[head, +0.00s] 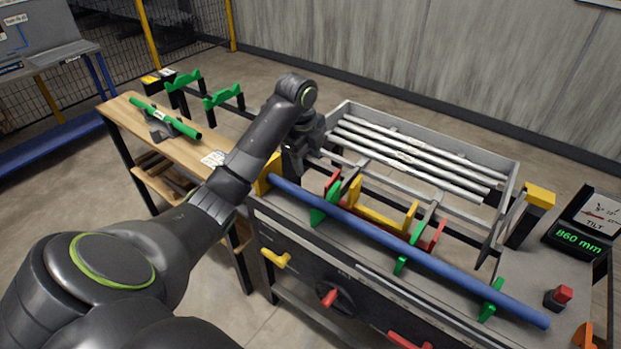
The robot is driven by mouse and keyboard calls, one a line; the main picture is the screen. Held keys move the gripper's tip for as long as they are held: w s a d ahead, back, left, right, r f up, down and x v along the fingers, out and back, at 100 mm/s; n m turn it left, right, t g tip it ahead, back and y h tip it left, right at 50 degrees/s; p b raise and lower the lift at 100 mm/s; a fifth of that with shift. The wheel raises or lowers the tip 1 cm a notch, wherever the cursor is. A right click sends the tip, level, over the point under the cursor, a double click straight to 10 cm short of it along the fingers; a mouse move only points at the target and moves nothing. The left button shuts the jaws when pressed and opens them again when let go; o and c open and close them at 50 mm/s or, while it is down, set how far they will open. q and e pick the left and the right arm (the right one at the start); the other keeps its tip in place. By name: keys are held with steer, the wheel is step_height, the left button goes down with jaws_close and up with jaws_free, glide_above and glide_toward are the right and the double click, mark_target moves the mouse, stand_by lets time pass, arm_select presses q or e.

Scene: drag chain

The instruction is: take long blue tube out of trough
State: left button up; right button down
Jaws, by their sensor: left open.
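The long blue tube (385,238) runs along the front of the machine, from the yellow block (268,176) at left to the front right. It rests along green supports (402,265), with red and yellow pieces beside it. My left gripper (293,168) points down near the tube's left end, just behind it. It is open; its fingertips are small and dark, and I cannot tell whether they touch the tube. My right gripper is out of view.
A grey metal tray (514,190) behind holds several silver tubes (410,160). A wooden bench (130,112) at left carries a green tube (165,118). A display (580,238) reading 860 mm and a red button (565,293) stand at right.

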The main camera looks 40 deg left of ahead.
mark_target(319, 201)
arm_select(q)
steer(key=w+f, duration=0.1)
steer(key=f, duration=0.4)
steer(key=w+f, duration=0.1)
steer(key=f, duration=0.5)
steer(key=w+f, duration=0.1)
steer(key=f, duration=0.4)
steer(key=shift+f+p, duration=0.2)
steer(key=shift+p, duration=0.15)
jaws_close()
steer(key=shift+r, duration=0.1)
steer(key=shift+d, duration=0.3)
steer(key=shift+d+p, duration=0.35)
steer(key=shift+p, duration=0.1)
steer(key=shift+s+d+f, duration=0.1)
steer(key=shift+d+f, duration=0.1)
